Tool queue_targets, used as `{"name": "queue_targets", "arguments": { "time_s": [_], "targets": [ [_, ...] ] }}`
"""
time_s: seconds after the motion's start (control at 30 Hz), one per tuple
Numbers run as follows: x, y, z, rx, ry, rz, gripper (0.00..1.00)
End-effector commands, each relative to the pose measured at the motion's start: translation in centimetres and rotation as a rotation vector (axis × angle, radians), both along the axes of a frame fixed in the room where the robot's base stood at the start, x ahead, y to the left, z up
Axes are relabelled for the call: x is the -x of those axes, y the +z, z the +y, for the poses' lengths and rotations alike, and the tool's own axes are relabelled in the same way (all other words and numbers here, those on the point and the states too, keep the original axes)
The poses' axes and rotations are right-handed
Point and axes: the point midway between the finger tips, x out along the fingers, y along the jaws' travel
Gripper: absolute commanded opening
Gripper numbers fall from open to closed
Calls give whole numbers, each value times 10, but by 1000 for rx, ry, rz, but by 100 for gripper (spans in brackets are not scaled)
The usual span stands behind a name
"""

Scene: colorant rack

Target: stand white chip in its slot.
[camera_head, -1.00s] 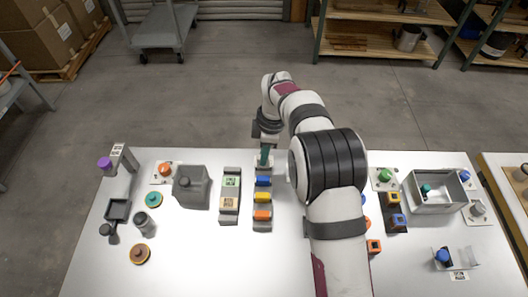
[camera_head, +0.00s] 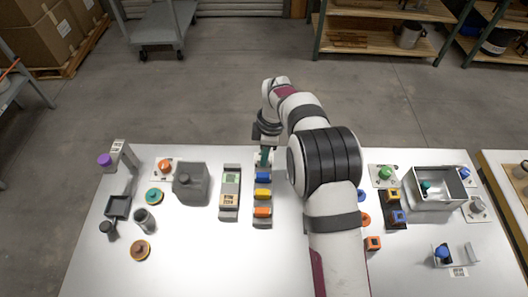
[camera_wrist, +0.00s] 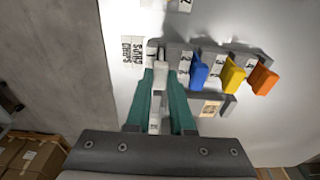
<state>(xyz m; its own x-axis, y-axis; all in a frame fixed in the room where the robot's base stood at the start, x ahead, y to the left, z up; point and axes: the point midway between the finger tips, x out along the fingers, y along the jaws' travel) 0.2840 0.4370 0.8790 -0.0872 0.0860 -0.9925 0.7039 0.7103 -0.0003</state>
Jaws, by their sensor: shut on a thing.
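My gripper (camera_wrist: 158,103) has teal fingers, shut on the white chip (camera_wrist: 155,121), which shows as a narrow pale strip between them in the wrist view. In the head view my gripper (camera_head: 265,157) is at the far end of the dark grey chip rack (camera_head: 262,224). The rack also shows in the wrist view (camera_wrist: 213,49); the fingers point at its end place, left of the blue chip (camera_wrist: 198,74). The chip's far end overlaps that place; I cannot tell how deep it sits. A yellow chip (camera_wrist: 232,76) and an orange chip (camera_wrist: 263,79) stand upright in the rack.
A second grey rack (camera_head: 229,212) with labelled pieces stands just left of the chip rack. My arm covers part of the table to the right, where a metal bin (camera_head: 437,204) and coloured blocks stand. The front middle is clear.

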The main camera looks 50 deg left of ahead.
Motion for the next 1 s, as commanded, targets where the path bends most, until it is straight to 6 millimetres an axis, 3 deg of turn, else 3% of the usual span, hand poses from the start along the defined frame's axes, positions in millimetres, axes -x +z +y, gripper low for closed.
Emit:
{"name": "queue_targets", "arguments": {
  "time_s": [0.23, 0.27, 0.4, 0.47, 0.67, 0.8, 1.0],
  "targets": [
    [0, 0, 0, 0, 0, 0, 0],
    [0, 0, 0, 0, 0, 0, 23],
    [0, 0, 0, 0, 0, 0, 48],
    [0, 0, 0, 0, 0, 0, 56],
    [0, 0, 0, 0, 0, 0, 56],
    [0, 0, 0, 0, 0, 0, 76],
    [0, 0, 0, 0, 0, 0, 76]
  ]
}}
